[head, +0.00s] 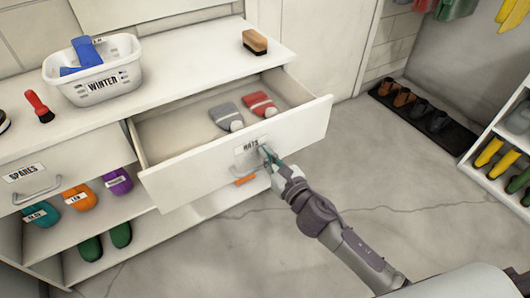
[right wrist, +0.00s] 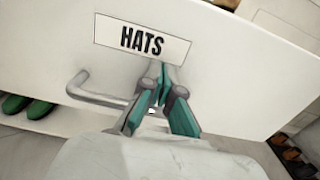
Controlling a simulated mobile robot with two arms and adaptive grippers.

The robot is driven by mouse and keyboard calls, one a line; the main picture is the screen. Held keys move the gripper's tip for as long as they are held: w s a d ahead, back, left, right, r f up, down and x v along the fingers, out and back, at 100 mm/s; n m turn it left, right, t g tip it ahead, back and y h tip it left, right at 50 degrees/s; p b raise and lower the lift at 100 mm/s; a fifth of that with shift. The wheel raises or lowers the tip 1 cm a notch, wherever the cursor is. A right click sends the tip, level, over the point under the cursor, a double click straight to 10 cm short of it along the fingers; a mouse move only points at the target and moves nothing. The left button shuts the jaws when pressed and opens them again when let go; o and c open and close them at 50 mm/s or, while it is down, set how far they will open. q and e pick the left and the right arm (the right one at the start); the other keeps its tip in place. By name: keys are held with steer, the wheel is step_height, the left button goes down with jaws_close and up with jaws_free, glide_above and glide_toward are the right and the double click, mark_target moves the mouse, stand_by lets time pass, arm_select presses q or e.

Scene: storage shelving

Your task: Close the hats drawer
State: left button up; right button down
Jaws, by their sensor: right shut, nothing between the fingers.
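The hats drawer (head: 239,160) is pulled out from the white cabinet, with a grey hat (head: 226,116) and a red hat (head: 259,104) inside. Its front bears a HATS label, which also shows in the right wrist view (right wrist: 142,39). A grey bar handle (right wrist: 95,92) sits below the label. My right gripper (head: 266,151) is shut and empty at the drawer front, right beside the handle and just below the label's right end. In the right wrist view its teal fingertips (right wrist: 160,68) are close together at the panel; I cannot tell whether they touch it. My left gripper is not in view.
The cabinet top holds a white WINTER basket (head: 95,75), a red brush (head: 39,106) and a wooden brush (head: 254,42). Slippers lie on the shelf below. The floor (head: 330,190) at the right is clear up to the shoe mat (head: 450,138).

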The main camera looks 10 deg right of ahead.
steer(key=shift+w+a, duration=0.15)
steer(key=shift+w, duration=0.15)
